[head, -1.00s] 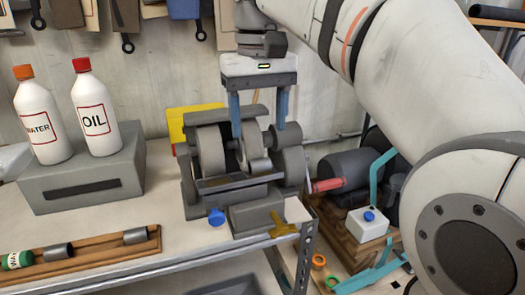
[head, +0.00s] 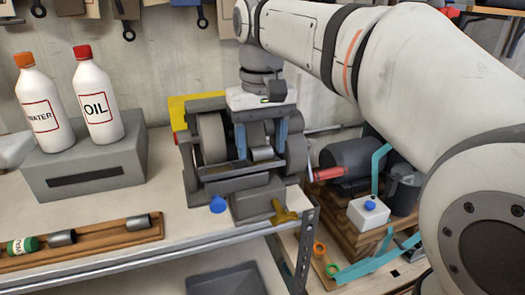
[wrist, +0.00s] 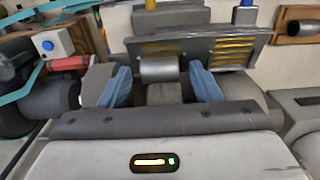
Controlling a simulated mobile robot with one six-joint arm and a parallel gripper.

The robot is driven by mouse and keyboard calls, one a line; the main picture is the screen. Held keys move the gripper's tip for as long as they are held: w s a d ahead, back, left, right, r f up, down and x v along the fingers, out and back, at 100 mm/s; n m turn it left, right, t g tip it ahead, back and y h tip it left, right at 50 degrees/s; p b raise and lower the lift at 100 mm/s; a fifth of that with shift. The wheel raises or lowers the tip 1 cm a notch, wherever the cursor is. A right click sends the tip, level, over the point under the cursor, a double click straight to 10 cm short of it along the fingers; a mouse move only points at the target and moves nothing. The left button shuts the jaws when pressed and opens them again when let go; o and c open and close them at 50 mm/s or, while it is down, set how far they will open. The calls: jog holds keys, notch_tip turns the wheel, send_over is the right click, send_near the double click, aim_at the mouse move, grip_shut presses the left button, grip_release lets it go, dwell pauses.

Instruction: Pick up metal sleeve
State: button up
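In the wrist view the sleeve (wrist: 159,69) shows as a short, shiny grey cylinder between my two blue fingers. My gripper (wrist: 161,80) is open, with one finger on each side of the sleeve and a visible gap on both sides. In the head view my gripper (head: 261,145) points down into the machine. Two similar grey cylinders (head: 138,222) (head: 61,238) lie in a wooden tray at the left.
Wheels (head: 211,138) and a slotted plate (wrist: 215,50) stand close around my fingers. WATER (head: 41,115) and OIL (head: 98,108) bottles stand on a grey block at the left. A dark motor (head: 350,160) and a white button box (head: 369,213) are at the right.

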jog(key=c, duration=1.1)
jog(key=shift+r, duration=0.1)
